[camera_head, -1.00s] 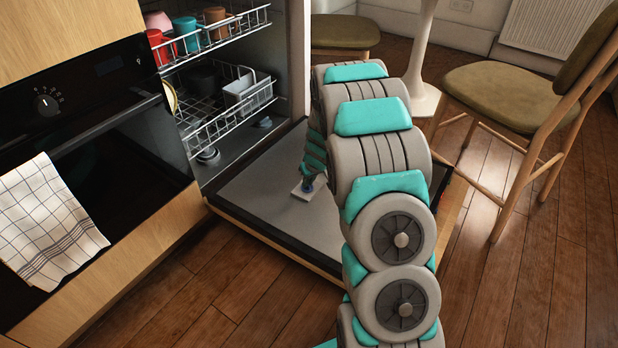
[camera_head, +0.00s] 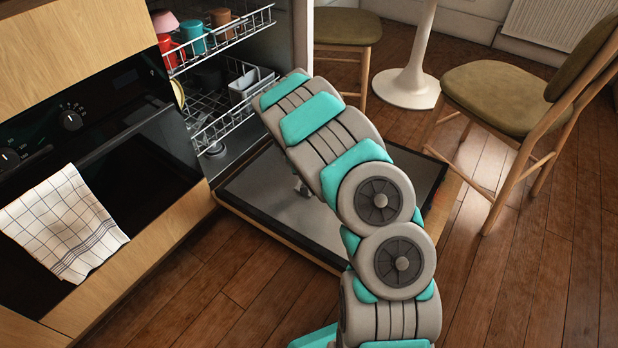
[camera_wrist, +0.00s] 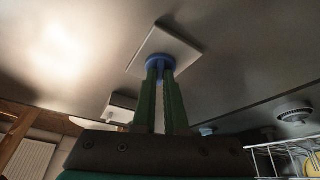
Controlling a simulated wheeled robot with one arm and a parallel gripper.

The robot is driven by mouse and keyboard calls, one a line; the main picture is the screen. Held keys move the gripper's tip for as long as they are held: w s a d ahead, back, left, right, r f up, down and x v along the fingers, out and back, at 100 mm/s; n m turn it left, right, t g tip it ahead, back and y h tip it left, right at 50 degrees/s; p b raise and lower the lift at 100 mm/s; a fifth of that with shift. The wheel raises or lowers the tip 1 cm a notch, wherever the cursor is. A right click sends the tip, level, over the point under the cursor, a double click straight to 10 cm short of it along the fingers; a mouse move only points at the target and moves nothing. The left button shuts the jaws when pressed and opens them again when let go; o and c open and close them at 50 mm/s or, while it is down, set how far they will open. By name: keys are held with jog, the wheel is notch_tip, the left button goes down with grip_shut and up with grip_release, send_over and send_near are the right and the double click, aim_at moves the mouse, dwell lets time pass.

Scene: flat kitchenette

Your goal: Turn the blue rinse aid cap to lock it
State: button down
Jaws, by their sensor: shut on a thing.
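The blue rinse aid cap (camera_wrist: 159,62) sits on a pale square plate (camera_wrist: 180,47) on the inner face of the lowered dishwasher door, as the wrist view shows. My gripper (camera_wrist: 160,72) has its two green fingers closed on the cap, and their tips hide part of it. The angle of the cap is hard to read. In the head view my arm covers the cap and most of the gripper. The dishwasher door (camera_head: 268,205) lies open and flat.
The upper rack (camera_head: 225,38) holds several cups. The lower rack (camera_head: 236,115) is inside the dishwasher. A checked towel (camera_head: 62,225) hangs on the oven (camera_head: 110,140) at left. A chair (camera_head: 500,95) stands at right. The wooden floor in front is clear.

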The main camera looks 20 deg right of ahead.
jog(key=shift+f+m+g+h+b, duration=0.25)
jog(key=shift+m+b, duration=0.45)
jog(key=shift+b, duration=0.9)
jog(key=shift+f+m+g+h+b, duration=0.2)
jog(key=shift+m+b, duration=0.5)
jog(key=shift+b, duration=0.85)
jog(key=m+b, duration=0.1)
jog(key=b, duration=0.3)
jog(key=shift+w+a+r+m+h, duration=0.1)
jog(key=shift+a+m+h, duration=0.05)
jog(key=shift+m+h, duration=0.25)
jog(key=shift+r+m+g+b, duration=0.1)
jog(key=shift+m+g+b, duration=0.25)
jog(key=shift+b, duration=0.2)
jog(key=shift+r, duration=0.15)
jog(key=c, duration=1)
grip_release()
jog(key=shift+o, duration=0.2)
jog(key=shift+r, duration=0.1)
jog(key=v, duration=0.7)
jog(key=shift+a+r+p, duration=0.2)
jog(key=shift+r+p, duration=0.1)
jog(key=shift+p, duration=0.1)
